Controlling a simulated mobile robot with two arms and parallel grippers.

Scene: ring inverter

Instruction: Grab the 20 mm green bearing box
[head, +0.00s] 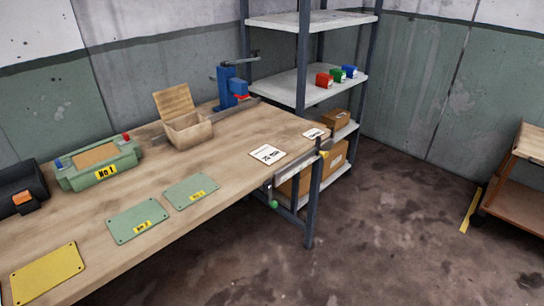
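A small green box (336,75) stands on the middle shelf (300,95) of a metal rack, near the shelf's right front part. It stands between a red box (323,80) on its left and a blue box (349,72) on its right. A pale label shows on its front, but the writing is too small to read, so I cannot confirm the 20 mm size. Neither of my grippers is in view.
Brown cartons (336,118) stand low on the rack. Floor (400,210) right of the bench is clear.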

